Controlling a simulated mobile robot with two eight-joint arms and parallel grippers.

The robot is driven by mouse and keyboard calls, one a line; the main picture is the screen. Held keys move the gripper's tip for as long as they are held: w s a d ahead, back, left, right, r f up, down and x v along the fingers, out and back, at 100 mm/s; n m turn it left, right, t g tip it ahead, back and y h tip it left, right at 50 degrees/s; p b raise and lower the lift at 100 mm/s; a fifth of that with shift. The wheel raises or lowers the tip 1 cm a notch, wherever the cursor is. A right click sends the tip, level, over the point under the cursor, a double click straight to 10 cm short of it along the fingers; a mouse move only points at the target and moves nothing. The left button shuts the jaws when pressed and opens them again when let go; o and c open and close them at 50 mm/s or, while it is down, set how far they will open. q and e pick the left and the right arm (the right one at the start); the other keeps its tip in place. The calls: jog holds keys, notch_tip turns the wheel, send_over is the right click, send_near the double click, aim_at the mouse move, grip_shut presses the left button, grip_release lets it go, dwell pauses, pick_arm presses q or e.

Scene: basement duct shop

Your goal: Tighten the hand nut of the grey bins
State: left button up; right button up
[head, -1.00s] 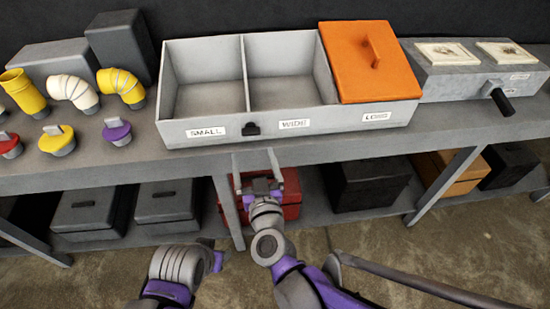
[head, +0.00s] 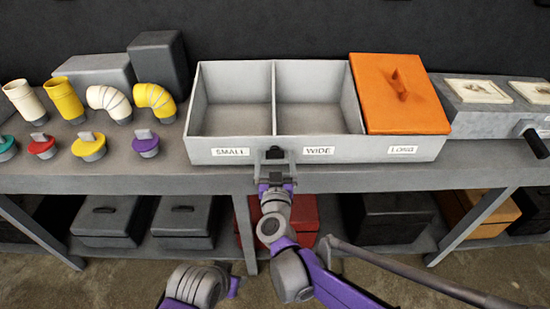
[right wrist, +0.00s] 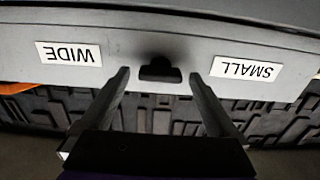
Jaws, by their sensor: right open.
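The grey bins (head: 350,152) stand on the bench, with two open compartments and front labels SMALL, WIDE and LONG. The black hand nut (head: 274,153) is on their front wall between the SMALL and WIDE labels. My right gripper (head: 274,163) is open just in front of the nut. In the right wrist view the picture is upside down, and the nut (right wrist: 160,70) shows between the two spread fingertips (right wrist: 157,78), with gaps on both sides. The fingers do not appear to touch it. My left gripper is not in view.
An orange lid (head: 400,95) covers the LONG compartment. Coloured pipe elbows (head: 108,100) and knobbed plugs (head: 145,145) stand at left. A grey box with a black handle (head: 535,143) is at right. Bins, including a red one (head: 303,222), fill the lower shelf.

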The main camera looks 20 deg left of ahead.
jog(key=shift+c, duration=0.3)
jog(key=c, duration=1.3)
jog(key=shift+m, duration=0.4)
jog(key=m, duration=0.3)
jog(key=shift+d+m+b, duration=0.1)
jog(key=shift+m+b, duration=0.25)
jog(key=shift+m, duration=0.05)
jog(key=m, duration=0.9)
jog(key=shift+d+f, duration=0.1)
jog(key=shift+f, duration=0.05)
jog(key=m, duration=0.4)
jog(key=shift+w+b, duration=0.1)
jog(key=shift+b, duration=0.2)
jog(key=shift+f+m, duration=0.1)
jog(key=shift+m, duration=0.2)
